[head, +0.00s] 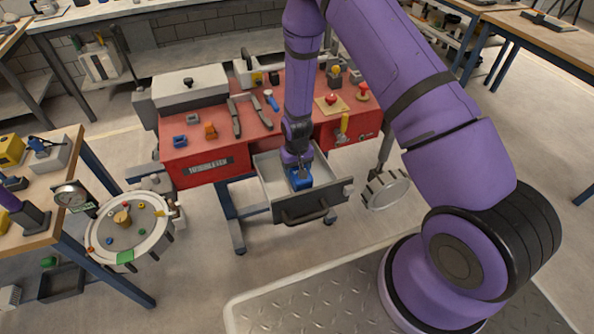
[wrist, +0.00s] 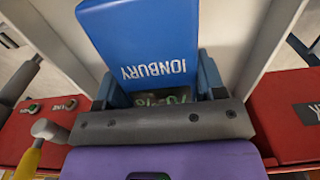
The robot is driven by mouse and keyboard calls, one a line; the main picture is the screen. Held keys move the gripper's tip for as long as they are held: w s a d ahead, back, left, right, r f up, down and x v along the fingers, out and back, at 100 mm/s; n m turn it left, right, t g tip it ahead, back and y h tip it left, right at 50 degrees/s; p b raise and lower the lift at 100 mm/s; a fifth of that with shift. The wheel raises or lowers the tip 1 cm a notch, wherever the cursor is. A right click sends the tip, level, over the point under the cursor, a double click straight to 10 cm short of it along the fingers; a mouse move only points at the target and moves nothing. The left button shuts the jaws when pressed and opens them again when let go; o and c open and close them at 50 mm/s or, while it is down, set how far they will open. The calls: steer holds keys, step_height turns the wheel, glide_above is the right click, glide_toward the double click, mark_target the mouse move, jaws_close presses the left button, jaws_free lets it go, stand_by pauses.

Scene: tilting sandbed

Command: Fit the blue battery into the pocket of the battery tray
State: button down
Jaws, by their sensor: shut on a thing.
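The blue battery (wrist: 140,40) fills the upper middle of the wrist view, with white IONBURY lettering upside down. It also shows in the head view (head: 300,182), low in a pulled-out grey drawer (head: 318,208). My gripper (wrist: 158,85) is shut on the battery, with a dark blue finger at each side. In the head view my gripper (head: 298,168) points down into the drawer. The drawer may be the battery tray, but I cannot tell. No pocket is visible, and whether the battery touches the drawer floor is unclear.
The red bench (head: 205,160) stands behind the drawer, with several small tools on top. A yellow handle (head: 343,124) is at its right front. A round grey disc (head: 385,190) is right of the drawer. A round table (head: 130,232) with coloured knobs is left. The floor in front is clear.

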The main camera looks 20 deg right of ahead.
steer(key=shift+s+f, duration=0.2)
steer(key=shift+f, duration=0.45)
steer(key=shift+c, duration=1)
jaws_free()
steer(key=shift+r, duration=0.1)
steer(key=s+d+r+t, duration=0.1)
steer(key=s+r, duration=0.2)
steer(key=r, duration=1.1)
steer(key=s+d+r+t, duration=0.1)
steer(key=s+r, duration=0.1)
steer(key=r, duration=1.2)
steer(key=s+d+r+t, duration=0.1)
steer(key=s+d+r, duration=0.15)
steer(key=r, duration=1.05)
steer(key=s+d+r+t, duration=0.1)
steer(key=s+r, duration=0.5)
steer(key=s, duration=0.5)
steer(key=s+d+r+t, duration=0.1)
steer(key=s+r, duration=0.6)
steer(key=s, duration=0.3)
steer(key=shift+s+d, duration=0.2)
steer(key=shift+s, duration=0.15)
